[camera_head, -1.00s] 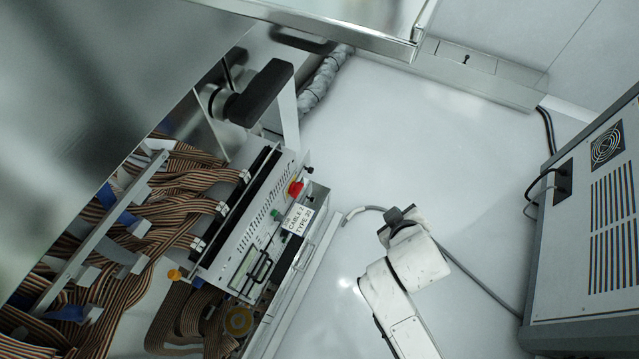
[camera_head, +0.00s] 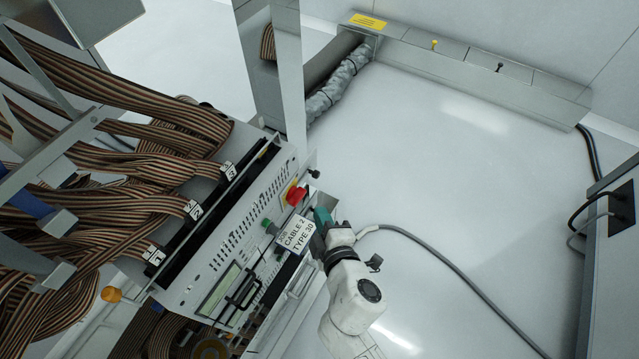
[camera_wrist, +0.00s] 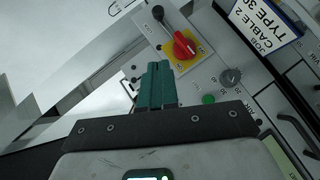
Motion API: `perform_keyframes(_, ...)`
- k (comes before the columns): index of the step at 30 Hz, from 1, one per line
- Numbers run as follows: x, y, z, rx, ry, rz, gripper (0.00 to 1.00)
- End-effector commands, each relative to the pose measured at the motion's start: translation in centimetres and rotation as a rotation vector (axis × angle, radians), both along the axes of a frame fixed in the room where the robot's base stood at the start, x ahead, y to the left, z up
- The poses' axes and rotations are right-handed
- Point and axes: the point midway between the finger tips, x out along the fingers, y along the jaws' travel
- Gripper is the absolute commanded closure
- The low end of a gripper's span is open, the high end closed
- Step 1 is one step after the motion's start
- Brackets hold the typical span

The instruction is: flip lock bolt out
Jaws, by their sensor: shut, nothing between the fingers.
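A short black ball-ended lever (camera_wrist: 158,13) shows in the wrist view at the panel edge, next to the red knob; it may be the lock bolt, but I cannot be sure. A black ball (camera_head: 315,174) also shows near the panel's upper right corner in the head view. My gripper (camera_wrist: 158,67) has teal fingers, shut together and empty, just below and left of the red rotary knob (camera_wrist: 184,45). In the head view, my gripper (camera_head: 321,214) is beside the panel's right edge, right of the red knob (camera_head: 296,194). I cannot tell whether the fingers touch anything.
The label plate (camera_head: 297,233) reading "CABLE 2 TYPE 30" stands close to my wrist. A black handle (camera_head: 243,290) projects from the panel. Striped ribbon cables (camera_head: 110,155) fill the left. A grey cable (camera_head: 450,260) lies on the open white floor at right.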

Motion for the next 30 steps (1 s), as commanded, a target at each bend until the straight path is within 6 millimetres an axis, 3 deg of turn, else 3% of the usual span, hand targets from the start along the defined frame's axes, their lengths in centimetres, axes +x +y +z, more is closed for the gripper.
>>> perform_keyframes(17,0.6,0.9,-0.6,-0.007,-0.012,0.023,1.0)
perform_keyframes(30,7.8,2.7,-3.4,-0.008,-0.012,0.022,1.0)
